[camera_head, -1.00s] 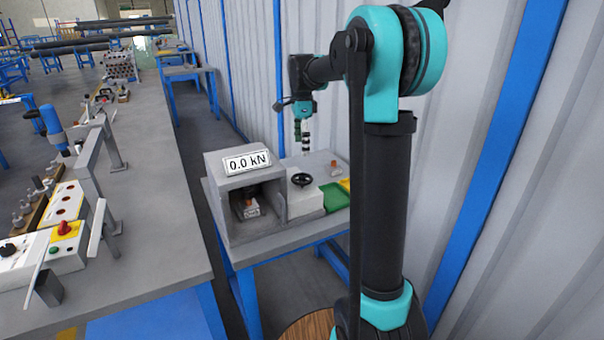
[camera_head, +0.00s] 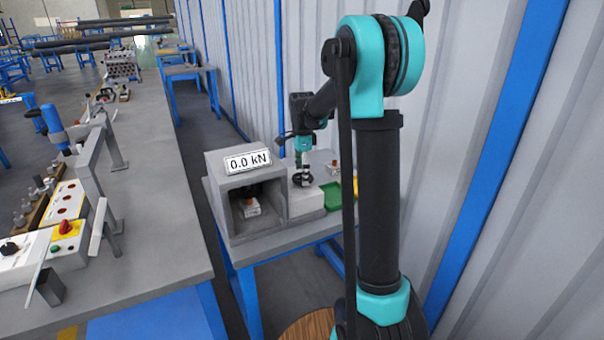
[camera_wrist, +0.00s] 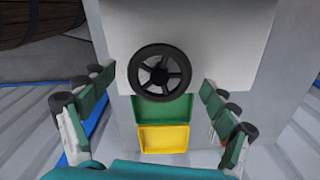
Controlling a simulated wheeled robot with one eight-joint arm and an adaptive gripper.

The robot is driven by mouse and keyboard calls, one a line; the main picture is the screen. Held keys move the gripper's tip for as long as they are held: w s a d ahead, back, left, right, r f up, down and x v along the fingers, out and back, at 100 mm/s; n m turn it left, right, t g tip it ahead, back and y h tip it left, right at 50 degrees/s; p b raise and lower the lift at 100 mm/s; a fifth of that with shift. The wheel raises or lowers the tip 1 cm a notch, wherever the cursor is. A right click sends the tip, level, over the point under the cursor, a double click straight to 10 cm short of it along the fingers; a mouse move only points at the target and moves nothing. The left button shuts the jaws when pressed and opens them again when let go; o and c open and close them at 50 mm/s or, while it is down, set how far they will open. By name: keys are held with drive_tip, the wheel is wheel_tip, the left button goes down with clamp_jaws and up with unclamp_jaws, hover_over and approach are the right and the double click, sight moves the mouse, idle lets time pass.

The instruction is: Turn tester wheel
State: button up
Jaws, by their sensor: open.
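The tester is a grey box (camera_head: 228,167) on a small blue-legged table, with a display (camera_head: 248,162) reading 0.0 kN. Its black spoked wheel (camera_head: 302,180) sits on the white block to the right of the box. In the wrist view the wheel (camera_wrist: 160,72) lies between and beyond my fingers, near the middle. My gripper (camera_wrist: 160,98) is open and empty, its fingers on both sides of the wheel's line of sight. In the head view my gripper (camera_head: 301,172) is low over the wheel, and partly hides it. I cannot tell whether it touches.
A small part (camera_head: 250,207) sits inside the tester's opening. Green (camera_head: 332,196) and yellow (camera_wrist: 164,139) trays lie beside the white block. A corrugated wall (camera_head: 480,120) stands on the right. A long grey bench (camera_head: 150,200) with fixtures runs along the left.

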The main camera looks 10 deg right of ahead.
drive_tip(key=c, duration=1.1)
drive_tip(key=shift+c, duration=0.2)
drive_tip(key=shift+n, duration=0.3)
